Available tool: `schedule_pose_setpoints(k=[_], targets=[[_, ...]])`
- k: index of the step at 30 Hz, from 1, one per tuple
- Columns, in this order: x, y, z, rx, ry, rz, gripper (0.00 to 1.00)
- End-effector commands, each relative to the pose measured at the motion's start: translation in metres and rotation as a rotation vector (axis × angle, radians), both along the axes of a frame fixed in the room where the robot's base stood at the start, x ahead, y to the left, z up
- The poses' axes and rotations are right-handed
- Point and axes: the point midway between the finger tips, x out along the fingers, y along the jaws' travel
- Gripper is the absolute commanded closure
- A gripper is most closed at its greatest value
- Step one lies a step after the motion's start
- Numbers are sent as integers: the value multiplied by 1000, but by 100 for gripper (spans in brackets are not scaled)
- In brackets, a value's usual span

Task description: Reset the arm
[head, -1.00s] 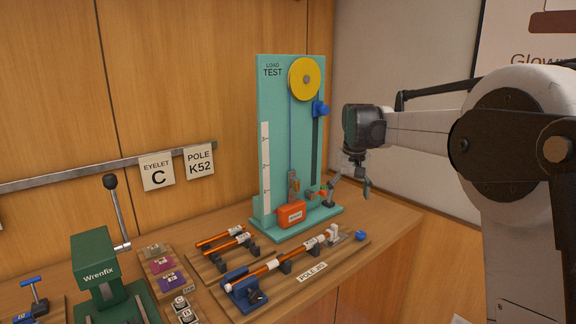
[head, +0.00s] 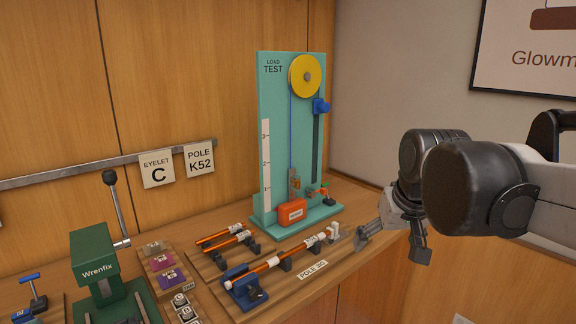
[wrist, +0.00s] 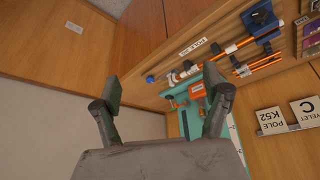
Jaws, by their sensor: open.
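My gripper (head: 395,244) is at the right in the head view, off the right end of the pole jig (head: 312,269). Its fingers are spread and nothing is between them. In the wrist view my gripper (wrist: 162,112) also shows open and empty, with the bench front and wall beyond it. The arm is bent, with its dark wrist joints close to the head camera.
A teal load test stand (head: 284,130) with a yellow wheel (head: 305,76) and an orange block (head: 292,212) stands at the back. Orange poles (head: 232,237) lie in holders. A green Wrenfix press (head: 95,262) is at left. Floor space right of the bench is clear.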

Motion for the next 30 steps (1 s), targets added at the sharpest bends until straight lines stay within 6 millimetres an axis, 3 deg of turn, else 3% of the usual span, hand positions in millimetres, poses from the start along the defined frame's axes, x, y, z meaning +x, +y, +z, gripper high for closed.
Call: schedule_pose_setpoints(k=[1,6,15,21,30], targets=[[-16,-1,-7,1,-13,-4,21],[-62,-3,-29,6,-61,-15,21],[-127,-5,-77,15,-136,-33,21],[-143,-5,-93,17,-158,-38,21],[-144,-5,-94,18,-161,-39,21]])
